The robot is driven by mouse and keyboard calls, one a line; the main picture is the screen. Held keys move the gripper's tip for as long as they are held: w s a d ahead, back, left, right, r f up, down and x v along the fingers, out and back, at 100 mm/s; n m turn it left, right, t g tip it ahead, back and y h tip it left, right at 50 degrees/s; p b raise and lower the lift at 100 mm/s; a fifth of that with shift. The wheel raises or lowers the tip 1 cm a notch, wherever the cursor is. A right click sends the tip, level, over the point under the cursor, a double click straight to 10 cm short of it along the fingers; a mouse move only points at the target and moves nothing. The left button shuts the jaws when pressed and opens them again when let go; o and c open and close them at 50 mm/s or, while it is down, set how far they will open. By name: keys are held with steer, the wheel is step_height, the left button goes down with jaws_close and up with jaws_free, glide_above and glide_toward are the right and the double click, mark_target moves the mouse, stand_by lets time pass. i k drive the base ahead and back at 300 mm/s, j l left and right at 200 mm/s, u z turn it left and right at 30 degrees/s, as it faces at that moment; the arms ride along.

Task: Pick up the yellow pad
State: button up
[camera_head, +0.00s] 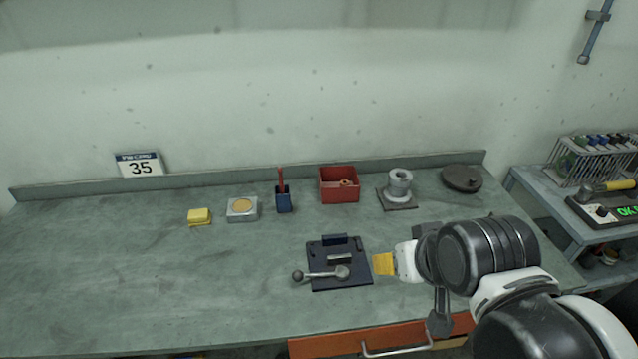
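The yellow pad (199,215) lies on the workbench at the left, in front of the back ledge. It is a small block, with its top and front faces showing. My gripper (384,264) is far to its right and nearer the front, beside the right edge of a dark plate. The gripper's end looks orange-yellow beyond a white section. It is seen small and from the side, so I cannot tell whether its fingers are apart. Nothing touches the pad.
A metal tin with a yellowish disc (242,208) stands just right of the pad. Farther right are a blue holder (284,202), a red box (339,190), a grey flanged part (399,188) and a dark disc (461,179). The dark plate (323,256) carries a lever. The bench's left front is clear.

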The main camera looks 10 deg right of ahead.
mark_target(197, 217)
steer(key=i+j+z, duration=0.15)
steer(key=j, duration=0.4)
steer(key=i+j+z, duration=0.15)
steer(key=j, duration=0.45)
steer(key=j+z, duration=0.2)
steer(key=j, duration=0.4)
